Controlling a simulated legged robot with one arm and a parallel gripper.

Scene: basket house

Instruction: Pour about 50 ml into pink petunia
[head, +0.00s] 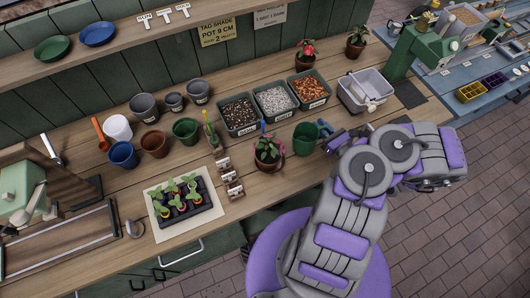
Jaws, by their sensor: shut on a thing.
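My grey and purple arm (345,225) rises from the bottom and bends over the bench's right end. My gripper cannot be made out; what it holds does not show. A potted plant with a pinkish-red flower (307,51) stands at the back of the bench. Another leafy plant in a brown pot (268,152) stands near the front edge, with a blue and a pink piece beside it. A green cup (305,138) stands right of the front plant. A blue object (333,137) lies between cup and arm, partly hidden.
Bins of soil (239,116), white grains (274,100) and bark (310,88) stand mid-bench. A grey tub (365,91) is right of them. Empty pots (145,107) and a seedling tray (184,202) are left. A third potted plant (357,41) stands behind the tub.

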